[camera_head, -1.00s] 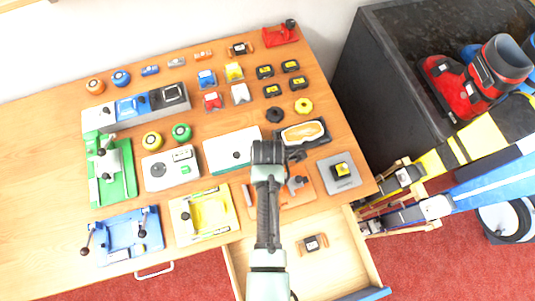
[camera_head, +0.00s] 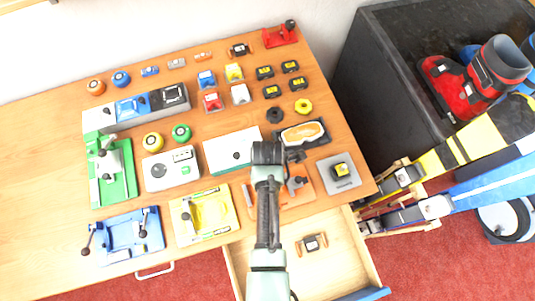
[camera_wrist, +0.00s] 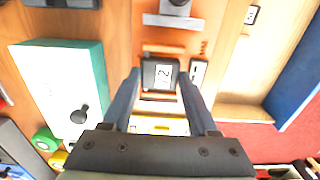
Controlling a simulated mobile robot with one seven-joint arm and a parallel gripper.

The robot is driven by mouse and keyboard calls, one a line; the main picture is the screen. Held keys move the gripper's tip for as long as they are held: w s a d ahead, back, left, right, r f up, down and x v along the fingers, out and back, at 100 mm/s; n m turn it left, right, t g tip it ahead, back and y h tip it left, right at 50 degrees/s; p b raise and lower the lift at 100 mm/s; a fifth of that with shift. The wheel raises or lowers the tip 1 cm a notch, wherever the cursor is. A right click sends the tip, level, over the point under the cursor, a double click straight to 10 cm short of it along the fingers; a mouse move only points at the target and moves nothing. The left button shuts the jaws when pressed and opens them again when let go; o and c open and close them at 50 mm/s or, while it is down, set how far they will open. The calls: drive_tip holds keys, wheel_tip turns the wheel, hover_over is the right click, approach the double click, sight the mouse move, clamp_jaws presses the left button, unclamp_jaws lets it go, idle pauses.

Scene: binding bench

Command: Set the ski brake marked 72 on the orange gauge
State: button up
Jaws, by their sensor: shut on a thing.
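My gripper (camera_wrist: 159,80) is shut on a dark ski brake (camera_wrist: 150,72) in the wrist view. The brake's white label faces the camera and shows a turned number ending in 2; the other digit is hard to read. The orange gauge (camera_head: 299,188) lies on the bench at the front right in the head view, partly hidden by my arm. In the wrist view the brake is over the orange gauge's area, with a grey bar and dark knob (camera_wrist: 178,8) beyond it. I cannot tell whether the brake touches the gauge. The head view hides the held brake.
An open drawer (camera_head: 341,258) holds another labelled brake (camera_head: 311,243). A yellow gauge (camera_head: 204,215) lies left of the orange one, and a grey plate with a yellow-topped block (camera_head: 340,170) lies right. A white-topped box (camera_head: 230,151) stands close behind my gripper's left.

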drive_tip(key=shift+f+b, duration=0.4)
drive_tip(key=shift+f, duration=0.25)
drive_tip(key=o, duration=1.3)
drive_tip(key=shift+c, duration=0.2)
drive_tip(key=shift+c, duration=1.3)
wheel_tip(320, 180, up, 12)
drive_tip(key=p, duration=1.1)
drive_tip(key=shift+f+p, duration=0.25)
drive_tip(key=shift+p, duration=0.15)
